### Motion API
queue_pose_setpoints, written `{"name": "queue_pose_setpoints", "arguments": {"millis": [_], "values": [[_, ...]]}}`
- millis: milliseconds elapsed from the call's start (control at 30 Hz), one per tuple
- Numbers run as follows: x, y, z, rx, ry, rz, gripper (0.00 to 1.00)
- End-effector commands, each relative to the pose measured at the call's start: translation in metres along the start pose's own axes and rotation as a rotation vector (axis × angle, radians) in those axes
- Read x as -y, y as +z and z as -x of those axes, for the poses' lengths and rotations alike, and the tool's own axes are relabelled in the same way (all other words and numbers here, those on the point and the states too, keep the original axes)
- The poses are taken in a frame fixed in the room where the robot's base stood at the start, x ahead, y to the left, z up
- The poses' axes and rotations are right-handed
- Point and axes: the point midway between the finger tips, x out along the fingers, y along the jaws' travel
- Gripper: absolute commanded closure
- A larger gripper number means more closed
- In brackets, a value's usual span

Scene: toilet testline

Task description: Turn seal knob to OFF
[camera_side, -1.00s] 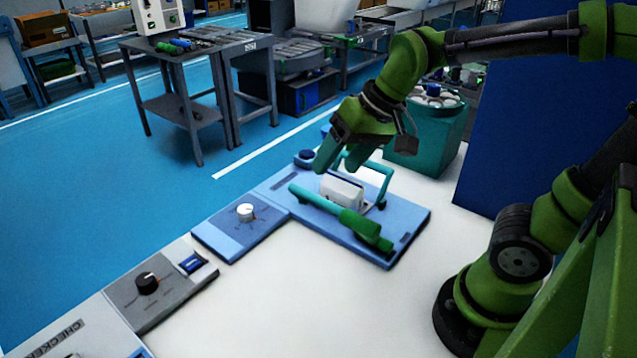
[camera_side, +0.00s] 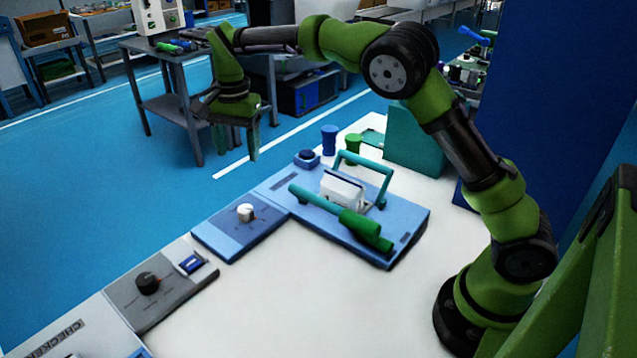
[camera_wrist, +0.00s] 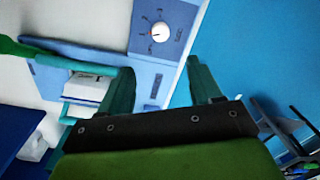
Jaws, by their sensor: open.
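A white knob (camera_side: 245,212) sits on a small blue panel (camera_side: 232,240) beside the larger blue fixture in the side view. The wrist view shows the white knob (camera_wrist: 159,32) with a small red mark and dial ticks around it; the lettering is too small to read. A black knob (camera_side: 147,283) sits on a grey panel further left. My gripper (camera_side: 238,148) is open, pointing down, raised above and behind the panels. In the wrist view the open, empty fingers of my gripper (camera_wrist: 160,72) are apart from the knob, which lies beyond them.
The blue fixture (camera_side: 397,242) carries a white block (camera_side: 342,190), a teal frame (camera_side: 375,169) and a green-handled lever (camera_side: 358,226). A blue button (camera_side: 307,157) and spool-shaped blue (camera_side: 329,139) and green pieces stand behind. The white tabletop (camera_side: 300,290) in front is clear.

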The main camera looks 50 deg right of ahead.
Motion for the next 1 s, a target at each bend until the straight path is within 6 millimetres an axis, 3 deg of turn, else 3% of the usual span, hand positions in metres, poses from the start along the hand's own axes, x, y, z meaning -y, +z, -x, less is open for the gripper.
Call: {"name": "queue_pose_setpoints", "arguments": {"millis": [700, 1000], "values": [[-0.001, 0.0, -0.14, 0.001, 0.001, 0.005, 0.36], [0.0, 0.0, -0.162, 0.0, -0.002, 0.005, 0.36]]}}
